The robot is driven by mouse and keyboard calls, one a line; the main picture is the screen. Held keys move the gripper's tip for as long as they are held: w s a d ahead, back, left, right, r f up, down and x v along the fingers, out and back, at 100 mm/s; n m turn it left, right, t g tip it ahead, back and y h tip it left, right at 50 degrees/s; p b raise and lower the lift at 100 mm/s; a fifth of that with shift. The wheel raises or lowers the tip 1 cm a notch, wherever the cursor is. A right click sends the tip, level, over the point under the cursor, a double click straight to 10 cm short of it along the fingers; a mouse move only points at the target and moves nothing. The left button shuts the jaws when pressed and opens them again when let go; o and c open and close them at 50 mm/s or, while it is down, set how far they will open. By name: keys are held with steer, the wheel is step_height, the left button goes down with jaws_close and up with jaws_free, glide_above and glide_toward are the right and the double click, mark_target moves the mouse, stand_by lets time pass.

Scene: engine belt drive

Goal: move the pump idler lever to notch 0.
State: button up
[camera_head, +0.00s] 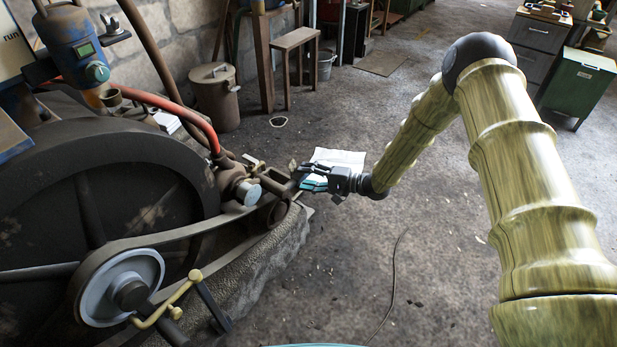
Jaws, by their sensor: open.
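A brass-yellow lever (165,305) with a round knob at its upper end sits at the lower left, in front of a grey pulley (120,287). I cannot tell for sure whether it is the pump idler lever, and no notch marks are readable. A dark bar (213,306) stands beside it. A flat belt (195,229) runs from the pulley toward the small shaft end at the middle. My gripper (308,178) is open, at the far end of the engine near dark metal parts (278,188). Whether it touches them is unclear. It is well away from the yellow lever.
A large dark flywheel (100,210) fills the left, with a red hose (180,105) above it. The engine rests on a stone base (265,250). A white sheet (340,160) lies behind my gripper. A thin cable (393,285) crosses the otherwise open floor.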

steer(key=v, duration=1.2)
steer(key=shift+s+f, duration=0.1)
steer(key=shift+s, duration=0.05)
steer(key=s+f+n+h, duration=0.2)
steer(key=s+f+h, duration=0.7)
steer(key=s+f, duration=0.85)
steer(key=s+d+n+g+h, duration=0.2)
steer(key=s+d+g+h, duration=0.15)
steer(key=s, duration=1.05)
steer(key=s+d+n+g+h, duration=0.2)
steer(key=s+d, duration=0.2)
steer(key=s, duration=1)
step_height(320, 180, up, 28)
steer(key=p, duration=2.8)
steer(key=shift+s, duration=0.25)
